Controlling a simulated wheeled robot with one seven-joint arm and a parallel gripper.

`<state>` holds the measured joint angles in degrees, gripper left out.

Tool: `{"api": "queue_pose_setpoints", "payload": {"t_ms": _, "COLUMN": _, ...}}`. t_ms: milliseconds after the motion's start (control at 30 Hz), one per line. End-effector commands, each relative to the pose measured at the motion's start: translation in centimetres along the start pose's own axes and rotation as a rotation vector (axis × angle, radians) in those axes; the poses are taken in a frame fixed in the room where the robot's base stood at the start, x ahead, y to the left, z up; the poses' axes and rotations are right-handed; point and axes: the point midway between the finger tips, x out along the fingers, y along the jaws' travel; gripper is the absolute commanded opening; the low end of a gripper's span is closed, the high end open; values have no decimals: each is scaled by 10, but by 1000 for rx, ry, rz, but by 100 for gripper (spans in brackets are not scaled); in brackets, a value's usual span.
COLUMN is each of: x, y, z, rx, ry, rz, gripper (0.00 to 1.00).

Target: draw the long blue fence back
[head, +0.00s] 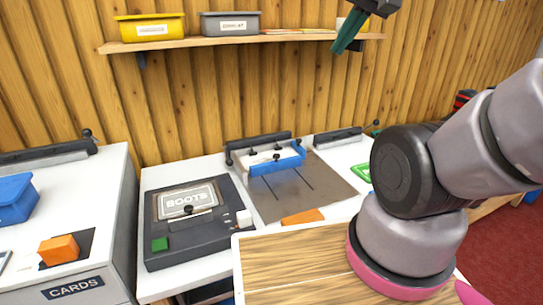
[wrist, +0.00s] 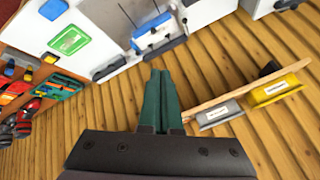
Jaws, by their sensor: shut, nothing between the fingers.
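The long blue fence (head: 278,164) stands on a grey metal plate (head: 305,190) on the bench, with a white strip and black knobs behind its blue front face. A dark bar runs along the bench behind it. The fence also shows in the wrist view (wrist: 149,26), near the top. My gripper (head: 347,36) is high at the upper right of the head view, in front of the shelf, well above and apart from the fence. Its green fingers are together and empty, and they also show in the wrist view (wrist: 160,80).
A dark machine (head: 197,222) labelled BOOTS stands left of the plate. An orange block (head: 302,217) lies at the plate's front edge. A shelf (head: 230,42) on the wooden wall holds a yellow bin (head: 151,28) and a grey bin (head: 230,25). A cabinet labelled CARDS (head: 75,288) is at left.

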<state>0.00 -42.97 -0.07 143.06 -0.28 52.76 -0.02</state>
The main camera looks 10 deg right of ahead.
Motion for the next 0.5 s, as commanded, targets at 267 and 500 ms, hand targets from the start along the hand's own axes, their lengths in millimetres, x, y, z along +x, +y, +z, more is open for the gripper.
{"api": "queue_pose_setpoints", "payload": {"t_ms": 267, "x": 17, "y": -6, "z": -20, "rx": -48, "ry": -42, "rz": 33, "gripper": 66}}
{"api": "queue_pose_setpoints", "payload": {"t_ms": 500, "x": 81, "y": -20, "z": -70, "rx": -201, "ry": -164, "rz": 109, "gripper": 66}}
